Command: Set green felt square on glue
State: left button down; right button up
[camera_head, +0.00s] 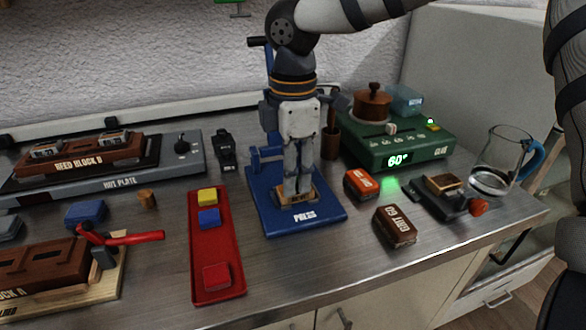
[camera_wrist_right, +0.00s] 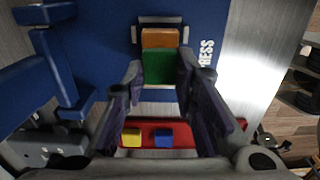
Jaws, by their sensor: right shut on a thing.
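My right gripper (camera_head: 298,190) points down over the blue press (camera_head: 318,216), in the middle of the head view. In the right wrist view its fingers (camera_wrist_right: 160,75) are shut on the green felt square (camera_wrist_right: 159,66). The green felt lies at a small wooden block (camera_wrist_right: 159,38) on the press base, covering part of it from that angle. The block also shows in the head view (camera_head: 281,199). The felt is hidden by the fingers in the head view. No glue is visible, and I cannot tell whether the felt touches the block. My left gripper is out of view.
A red tray (camera_head: 217,264) left of the press holds yellow, blue and red squares. An orange box (camera_head: 360,185), a dark grit block (camera_head: 395,227) and a green glue pot unit (camera_head: 420,146) stand to the right. A glass jug (camera_head: 496,165) stands near the right edge.

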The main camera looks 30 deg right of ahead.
jog(key=shift+f, duration=0.15)
jog(key=o, duration=0.8)
notch_tip(320, 180, up, 12)
